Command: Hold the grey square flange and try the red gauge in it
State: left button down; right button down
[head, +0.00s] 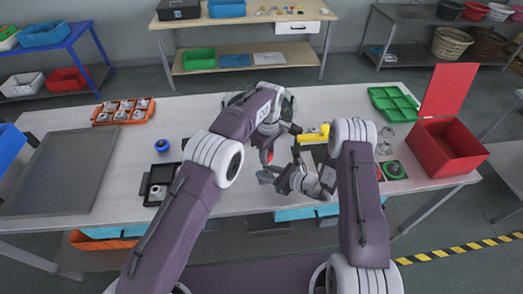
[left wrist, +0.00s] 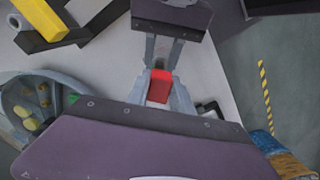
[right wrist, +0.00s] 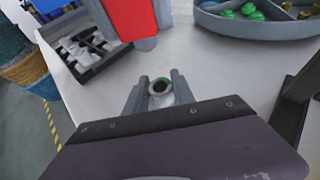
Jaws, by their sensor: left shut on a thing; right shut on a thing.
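The red gauge (left wrist: 159,87) is between the fingers of my left gripper (left wrist: 161,92), which is shut on it.
A black tray (head: 146,190) and a blue ring (head: 161,146) lie left of the arms. An orange tray (head: 101,118) holds several grey parts. A yellow bar (head: 312,137) stands behind the grippers. A green tray (head: 391,95) and a red open box (head: 445,155) are at right.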

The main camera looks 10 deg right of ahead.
pick_arm(q)
jog(key=shift+f, duration=2.7)
jog(key=shift+s+a+f, duration=0.1)
jog(key=shift+f, duration=0.45)
pick_arm(e)
jog(key=shift+a+r, duration=0.1)
pick_arm(q)
jog(key=shift+s+f, duration=0.1)
jog(key=shift+f, duration=0.1)
pick_arm(e)
jog(key=shift+r, duration=0.1)
dwell(1.8)
pick_arm(q)
jog(key=shift+r, duration=0.75)
pick_arm(e)
jog(key=shift+w, duration=0.1)
pick_arm(q)
jog(key=shift+r, duration=1.95)
pick_arm(e)
jog(key=shift+f, duration=0.2)
pick_arm(q)
jog(key=shift+w, duration=0.2)
pick_arm(e)
jog(key=c, duration=1)
grip_release()
